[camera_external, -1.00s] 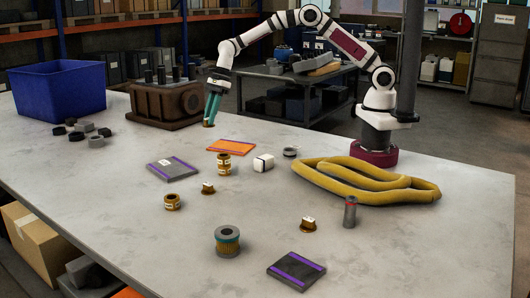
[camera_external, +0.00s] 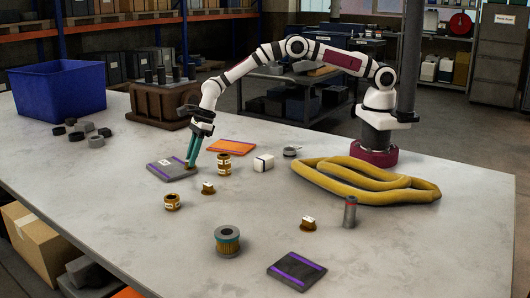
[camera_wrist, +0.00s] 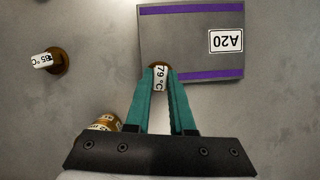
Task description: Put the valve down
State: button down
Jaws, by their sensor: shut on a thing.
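My gripper (camera_external: 190,164) points down at the right edge of a grey mat with purple stripes (camera_external: 166,172). Its teal fingers are shut on a small brass valve (camera_wrist: 159,77) with a white "79 °C" label. In the wrist view the valve overlaps the edge of the mat (camera_wrist: 190,45), which carries an "A20" label. Whether the valve touches the mat or hangs just above it I cannot tell. A similar valve (camera_wrist: 57,61) labelled "65 °C" stands apart on the table, to the left in the wrist view.
A brass canister (camera_external: 224,165) stands close to the right of my gripper, with an orange mat (camera_external: 231,147) behind it. A yellow hose (camera_external: 365,190) lies right.

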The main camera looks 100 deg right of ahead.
jog(key=c, duration=0.8)
grip_release()
jog(key=shift+f, duration=0.1)
jog(key=shift+o, duration=0.2)
jog(key=v, duration=1.2)
jog(key=s+a+r+n+g, duration=0.1)
jog(key=s+a+r+n, duration=0.1)
jog(key=s+r+n, duration=0.4)
jog(key=s+a+r+n, duration=0.2)
jog(key=s+r+n, duration=0.1)
jog(key=s, duration=0.5)
jog(key=s+a+n+g, duration=0.2)
jog(key=s+n, duration=1.4)
jog(key=s, duration=1.4)
jog(key=shift+s+a+n+g, duration=0.25)
jog(key=shift+a+n+g, duration=0.15)
jog(key=shift+g, duration=0.3)
